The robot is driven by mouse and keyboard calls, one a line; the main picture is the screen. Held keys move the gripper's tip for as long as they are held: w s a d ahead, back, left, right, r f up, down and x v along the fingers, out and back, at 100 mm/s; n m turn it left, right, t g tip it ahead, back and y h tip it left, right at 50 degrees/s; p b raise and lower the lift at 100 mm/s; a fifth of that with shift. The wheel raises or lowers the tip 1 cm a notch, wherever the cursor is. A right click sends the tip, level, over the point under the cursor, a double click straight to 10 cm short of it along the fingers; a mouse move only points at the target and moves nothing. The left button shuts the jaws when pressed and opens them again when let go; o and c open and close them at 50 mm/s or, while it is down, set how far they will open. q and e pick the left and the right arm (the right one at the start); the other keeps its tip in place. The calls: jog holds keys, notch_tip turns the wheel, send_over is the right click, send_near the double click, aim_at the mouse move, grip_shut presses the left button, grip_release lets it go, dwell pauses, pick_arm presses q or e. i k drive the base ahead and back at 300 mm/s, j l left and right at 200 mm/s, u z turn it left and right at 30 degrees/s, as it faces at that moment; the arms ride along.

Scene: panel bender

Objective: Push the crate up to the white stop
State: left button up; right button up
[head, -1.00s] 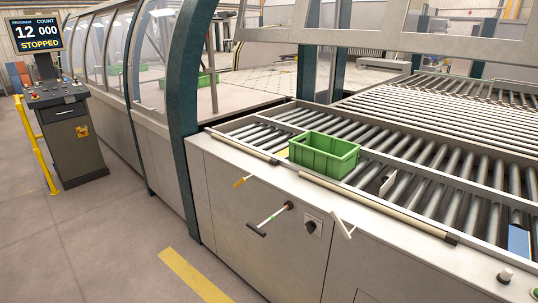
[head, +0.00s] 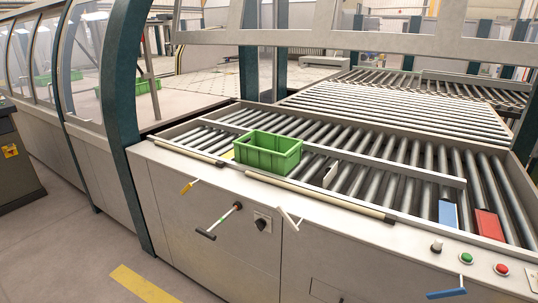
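A green crate (head: 282,161) stands upright on the roller conveyor (head: 203,140), near its front edge, in the head view. It looks empty, though its floor is partly hidden by its walls. A small white upright plate, which looks like the white stop (head: 329,175), stands on the rollers to the right of the crate. A gap with bare rollers lies between them. A yellow patch (head: 228,155) shows at the crate's left side, partly hidden by it. Neither of my grippers is in view.
A metal guide rail (head: 400,169) runs behind the crate. A pale bar (head: 320,196) lines the front edge. A blue block (head: 447,213) and a red block (head: 488,224) lie on the rollers at right. Levers, including a black-handled one (head: 218,222), stick out from the front panel.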

aim_at(271, 152)
jog(key=i+j+u, duration=0.5)
jog(key=i+u, duration=0.25)
jog(key=i+j+z, duration=0.3)
jog(key=i, duration=0.15)
jog(key=i+j+z, duration=0.25)
jog(key=i, duration=0.15)
jog(key=i+j+z, duration=0.1)
jog(key=z, duration=0.3)
jog(key=i+j+z, duration=0.1)
jog(key=z, duration=0.25)
jog(key=j+z, duration=0.15)
jog(key=z, duration=0.25)
jog(key=i+j+z, duration=0.1)
jog(key=z, duration=0.25)
jog(key=j, duration=0.1)
